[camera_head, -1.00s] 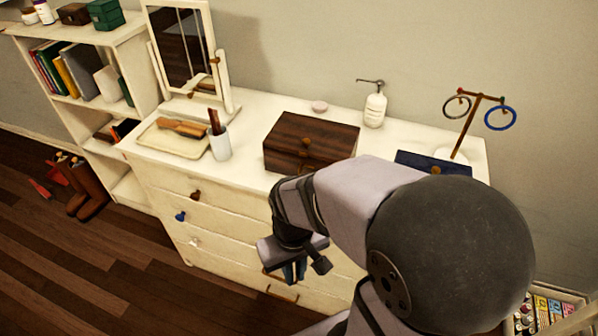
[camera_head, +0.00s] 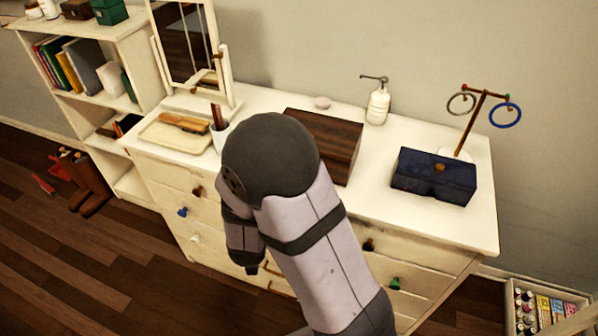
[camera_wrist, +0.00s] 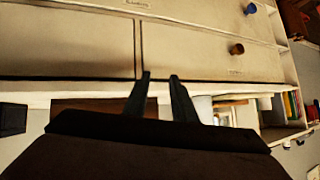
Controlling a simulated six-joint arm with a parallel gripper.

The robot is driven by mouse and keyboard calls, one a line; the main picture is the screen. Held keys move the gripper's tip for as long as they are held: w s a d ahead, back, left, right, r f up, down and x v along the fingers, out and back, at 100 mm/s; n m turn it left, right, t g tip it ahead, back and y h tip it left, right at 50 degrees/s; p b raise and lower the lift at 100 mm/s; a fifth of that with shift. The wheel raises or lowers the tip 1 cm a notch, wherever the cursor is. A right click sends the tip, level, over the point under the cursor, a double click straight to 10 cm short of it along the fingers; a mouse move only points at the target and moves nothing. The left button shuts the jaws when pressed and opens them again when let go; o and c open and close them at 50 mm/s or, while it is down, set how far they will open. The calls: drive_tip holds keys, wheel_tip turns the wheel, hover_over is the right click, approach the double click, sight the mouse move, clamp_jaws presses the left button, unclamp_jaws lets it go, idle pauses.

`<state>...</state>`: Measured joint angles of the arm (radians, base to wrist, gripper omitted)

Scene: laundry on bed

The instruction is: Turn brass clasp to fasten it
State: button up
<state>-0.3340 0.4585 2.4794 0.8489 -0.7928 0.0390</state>
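The dark wooden box (camera_head: 338,136) sits on the dresser top, its front mostly hidden behind my arm in the head view. No clasp shows on its visible part. A dark blue box (camera_head: 434,181) stands to its right, with a round brass clasp (camera_head: 439,167) at its upper front. In the wrist view, which appears upside down, the wooden box (camera_wrist: 85,104) is partly visible beyond the dresser edge. My gripper (camera_wrist: 160,76) is open and empty in front of the dresser, its two fingers apart. In the head view its fingers are hidden by my arm.
The white dresser (camera_head: 400,213) has protruding coloured knobs, including a green one (camera_head: 394,283). A cup (camera_head: 219,136), a tray (camera_head: 165,137) and a mirror stand left. A soap dispenser (camera_head: 377,105) and a ring stand (camera_head: 470,120) are at the back. Bare top lies between the boxes.

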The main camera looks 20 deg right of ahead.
drive_tip(key=s+d+r+m+t+h, duration=0.2)
drive_tip(key=s+d+r+t+h, duration=0.15)
drive_tip(key=d+r+h, duration=0.45)
drive_tip(key=shift+g+h, duration=0.35)
drive_tip(key=shift+h, duration=0.05)
drive_tip(key=shift+w+a+f+p+x, duration=0.1)
drive_tip(key=shift+f+p+x, duration=0.15)
drive_tip(key=shift+x, duration=0.75)
drive_tip(key=shift+w+a+f+p+x, duration=0.1)
drive_tip(key=shift+p+x, duration=0.3)
drive_tip(key=shift+x, duration=0.65)
drive_tip(key=shift+w+a+f+p+x, duration=0.1)
drive_tip(key=shift+f+p+x, duration=0.15)
drive_tip(key=shift+x, duration=0.75)
clamp_jaws()
